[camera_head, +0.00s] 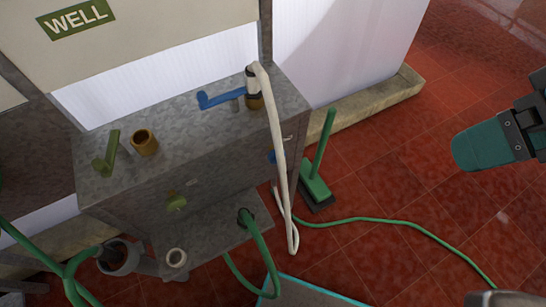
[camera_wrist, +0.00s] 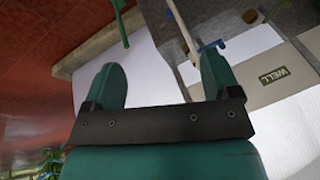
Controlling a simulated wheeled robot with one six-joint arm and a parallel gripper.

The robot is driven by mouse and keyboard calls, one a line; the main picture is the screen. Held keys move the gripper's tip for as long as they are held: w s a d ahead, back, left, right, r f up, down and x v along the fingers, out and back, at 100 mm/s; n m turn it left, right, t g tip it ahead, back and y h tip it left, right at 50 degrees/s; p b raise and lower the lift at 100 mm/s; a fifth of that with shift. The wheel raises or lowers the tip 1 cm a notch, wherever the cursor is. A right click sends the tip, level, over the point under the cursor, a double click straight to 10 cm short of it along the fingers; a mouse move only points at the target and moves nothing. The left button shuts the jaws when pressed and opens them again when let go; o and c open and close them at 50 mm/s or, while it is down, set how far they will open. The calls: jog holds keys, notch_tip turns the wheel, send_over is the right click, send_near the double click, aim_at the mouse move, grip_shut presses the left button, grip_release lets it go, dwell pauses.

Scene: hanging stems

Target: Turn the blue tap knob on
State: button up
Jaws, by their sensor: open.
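A blue lever-shaped handle (camera_head: 220,98) sits on top of the grey metal box, left of the brass outlet with the white hose. A small blue knob (camera_head: 271,157) shows on the box's front, partly hidden by the hose; I cannot tell which is the tap knob. Blue also shows in the wrist view (camera_wrist: 213,45), partly behind one finger. My gripper (camera_wrist: 162,75) is open and empty, with its two teal fingers wide apart. In the head view one teal finger (camera_head: 485,148) shows at the right, well apart from the box.
The grey box (camera_head: 210,135) also carries a green handle (camera_head: 108,155), a brass pipe (camera_head: 145,142) and a green front knob (camera_head: 177,203). A white hose (camera_head: 277,130) hangs over its front. A green brush (camera_head: 316,175) and green hose (camera_head: 405,223) lie right. Red floor there is mostly clear.

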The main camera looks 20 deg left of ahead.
jog(key=w+a+f+t+y+b, duration=0.1)
jog(key=w+a+f+t+b, duration=0.1)
jog(key=f+b, duration=0.7)
jog(key=w+a+f+t+b, duration=0.2)
jog(key=f+b, duration=0.7)
jog(key=f, duration=0.1)
jog(key=n+t+y+b, duration=0.3)
jog(key=t+y+b, duration=0.45)
jog(key=b, duration=2.15)
send_near(279, 159)
jog(key=shift+g+y, duration=0.25)
jog(key=shift+y, duration=0.1)
jog(key=p+x, duration=0.2)
jog(key=x, duration=0.3)
jog(key=p+x, duration=0.1)
jog(key=x, duration=0.5)
jog(key=shift+w+f+p, duration=0.25)
jog(key=shift+p, duration=0.15)
jog(key=shift+d, duration=0.1)
